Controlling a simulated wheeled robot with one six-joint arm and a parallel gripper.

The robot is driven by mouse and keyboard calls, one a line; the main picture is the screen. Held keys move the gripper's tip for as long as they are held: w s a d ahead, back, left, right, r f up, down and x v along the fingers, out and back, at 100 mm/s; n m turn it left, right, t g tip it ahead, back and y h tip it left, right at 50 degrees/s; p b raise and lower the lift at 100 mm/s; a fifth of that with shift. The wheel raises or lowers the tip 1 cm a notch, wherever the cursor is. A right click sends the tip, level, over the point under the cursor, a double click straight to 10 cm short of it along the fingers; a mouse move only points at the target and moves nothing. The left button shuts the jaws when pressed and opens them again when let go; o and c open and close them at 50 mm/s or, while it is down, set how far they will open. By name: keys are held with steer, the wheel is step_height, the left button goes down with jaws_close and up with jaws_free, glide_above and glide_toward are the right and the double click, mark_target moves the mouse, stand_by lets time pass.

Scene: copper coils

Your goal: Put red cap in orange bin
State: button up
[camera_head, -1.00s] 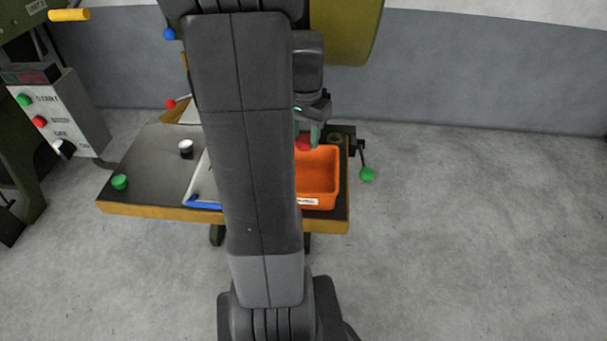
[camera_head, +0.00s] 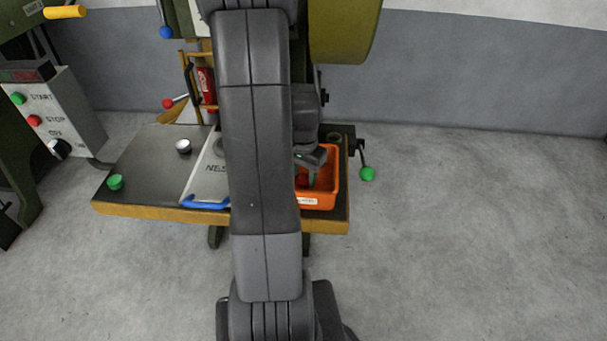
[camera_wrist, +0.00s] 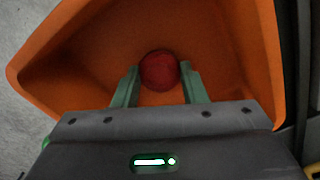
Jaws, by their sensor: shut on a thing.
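The red cap (camera_wrist: 159,70) sits between the two green fingers of my gripper (camera_wrist: 160,84) in the wrist view. My gripper is shut on it. Behind the cap, the inside of the orange bin (camera_wrist: 85,62) fills most of that view. In the head view the bin (camera_head: 333,180) stands at the right end of the work table, partly hidden by my arm. There my gripper (camera_head: 306,180) reaches down into the bin, with the cap (camera_head: 302,181) small and partly covered. I cannot tell whether the cap touches the bin floor.
A green cap (camera_head: 115,182) and a white-topped black cap (camera_head: 184,147) stand on the table (camera_head: 138,170) at the left.

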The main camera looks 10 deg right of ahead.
mark_target(303, 178)
steer(key=shift+f, duration=0.1)
steer(key=o, duration=0.5)
steer(key=shift+f, duration=0.1)
steer(key=o, duration=0.4)
steer(key=shift+o, duration=0.2)
step_height(303, 178, up, 12)
steer(key=p, duration=0.1)
steer(key=shift+r+p, duration=0.25)
steer(key=shift+p, duration=0.05)
